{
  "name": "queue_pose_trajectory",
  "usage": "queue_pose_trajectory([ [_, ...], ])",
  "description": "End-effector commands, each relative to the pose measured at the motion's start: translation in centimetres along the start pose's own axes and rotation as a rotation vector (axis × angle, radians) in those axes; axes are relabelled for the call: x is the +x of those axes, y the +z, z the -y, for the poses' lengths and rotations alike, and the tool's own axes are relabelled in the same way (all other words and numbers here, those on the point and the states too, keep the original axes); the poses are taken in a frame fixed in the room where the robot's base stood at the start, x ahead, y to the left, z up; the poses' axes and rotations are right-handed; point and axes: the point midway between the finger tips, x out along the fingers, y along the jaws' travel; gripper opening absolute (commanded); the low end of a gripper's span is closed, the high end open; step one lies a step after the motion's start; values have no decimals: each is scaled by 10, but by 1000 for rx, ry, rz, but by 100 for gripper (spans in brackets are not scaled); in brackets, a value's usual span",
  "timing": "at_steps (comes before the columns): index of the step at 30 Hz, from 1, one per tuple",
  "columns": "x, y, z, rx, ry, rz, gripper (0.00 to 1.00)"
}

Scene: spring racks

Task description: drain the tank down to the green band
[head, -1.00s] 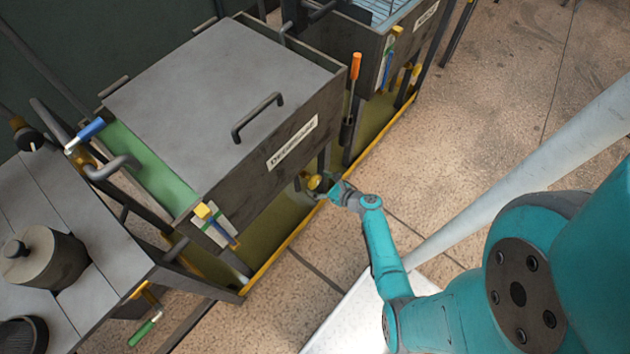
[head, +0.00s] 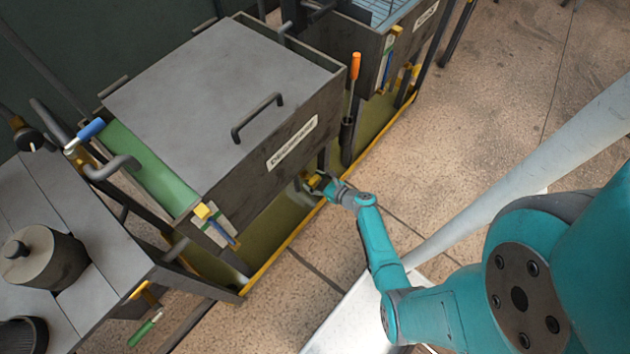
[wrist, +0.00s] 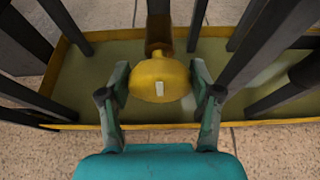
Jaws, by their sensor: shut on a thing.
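The tank (head: 290,190) labelled "Degreaser" stands at the left centre of the head view under a grey lid (head: 215,85), with green liquid (head: 150,170) at its open left end. A level gauge (head: 216,225) with coloured bands is on its front left corner; its level is too small to read. My gripper (head: 323,186) is at the tank's lower front. In the wrist view my gripper (wrist: 161,95) is shut on a round yellow valve handle (wrist: 158,78) with a small white mark, one finger on each side. The handle sits on a dark pipe (wrist: 159,30).
A yellow-edged drip tray (head: 285,243) with greenish liquid lies under the tanks. Dark legs (wrist: 262,50) stand on both sides of my gripper. A blue-handled valve (head: 85,135), a green-handled valve (head: 145,330) and an orange-handled tool (head: 353,90) are nearby. The floor at right is clear.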

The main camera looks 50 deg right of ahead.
Motion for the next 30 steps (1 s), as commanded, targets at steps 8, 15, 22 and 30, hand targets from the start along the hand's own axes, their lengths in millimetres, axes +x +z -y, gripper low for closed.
queue_pose_trajectory([
  [8, 0, 0, -2, -86, -34, -1, 29],
  [15, 0, -1, -3, -252, -103, -1, 29],
  [22, 0, -1, -4, -408, -168, -1, 29],
  [30, 1, -1, -4, -560, -232, 0, 29],
])
